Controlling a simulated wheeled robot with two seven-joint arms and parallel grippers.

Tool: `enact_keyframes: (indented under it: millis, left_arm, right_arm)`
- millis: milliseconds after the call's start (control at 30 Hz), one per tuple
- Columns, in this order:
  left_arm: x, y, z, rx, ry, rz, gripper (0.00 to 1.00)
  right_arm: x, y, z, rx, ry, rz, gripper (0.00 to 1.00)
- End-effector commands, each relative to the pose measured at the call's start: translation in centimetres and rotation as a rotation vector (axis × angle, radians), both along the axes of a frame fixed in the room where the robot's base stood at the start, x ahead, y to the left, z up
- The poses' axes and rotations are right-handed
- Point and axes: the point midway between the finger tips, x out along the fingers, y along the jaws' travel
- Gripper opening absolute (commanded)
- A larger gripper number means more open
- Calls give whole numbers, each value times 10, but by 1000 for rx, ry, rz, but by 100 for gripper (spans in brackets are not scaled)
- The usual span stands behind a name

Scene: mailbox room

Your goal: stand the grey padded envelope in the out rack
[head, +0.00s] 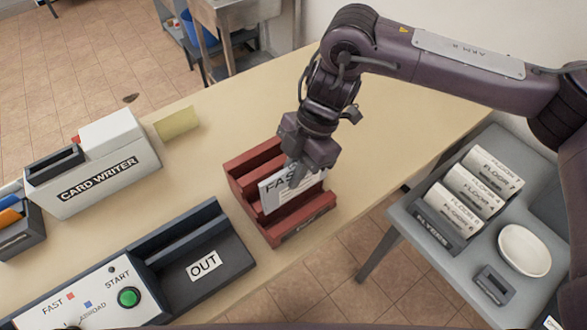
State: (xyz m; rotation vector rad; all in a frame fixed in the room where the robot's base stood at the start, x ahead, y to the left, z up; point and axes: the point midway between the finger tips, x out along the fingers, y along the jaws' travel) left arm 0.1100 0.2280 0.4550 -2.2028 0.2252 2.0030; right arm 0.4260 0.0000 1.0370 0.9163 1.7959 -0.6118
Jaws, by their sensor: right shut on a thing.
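A dark red slotted rack (305,214) stands on the table, with an unreadable label on its side. A pale card (273,192) with dark letters starting "FAS" stands upright in one of its slots. My right gripper (297,180) points down over the rack and is shut on this card, covering part of its lettering. A dark grey tray labelled OUT (238,258) is part of the machine at the lower left. I cannot make out a grey padded envelope for certain. My left gripper is out of view.
A white card writer (100,181) stands at the left, beside a yellow pad (177,123). The machine has a green START button (129,297). The table behind the red rack is clear.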

Motion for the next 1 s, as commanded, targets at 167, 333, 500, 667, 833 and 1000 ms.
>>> enact_keyframes:
  millis: [167, 333, 500, 667, 833, 1000]
  left_arm:
    - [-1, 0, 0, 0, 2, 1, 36]
    - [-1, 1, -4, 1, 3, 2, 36]
    - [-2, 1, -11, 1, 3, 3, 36]
    - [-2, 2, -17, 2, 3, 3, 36]
    - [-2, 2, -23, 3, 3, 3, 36]
    - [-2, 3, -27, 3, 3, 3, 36]
  right_arm:
    - [0, 0, 0, 0, 0, 1, 0]
    - [0, 0, -6, 0, 0, 1, 0]
    - [-1, 0, -16, 0, 1, 1, 0]
    - [-1, 0, -26, 0, 0, 1, 0]
    - [-1, 0, -36, 0, 0, 1, 0]
    - [-1, 0, -42, 0, 0, 1, 0]
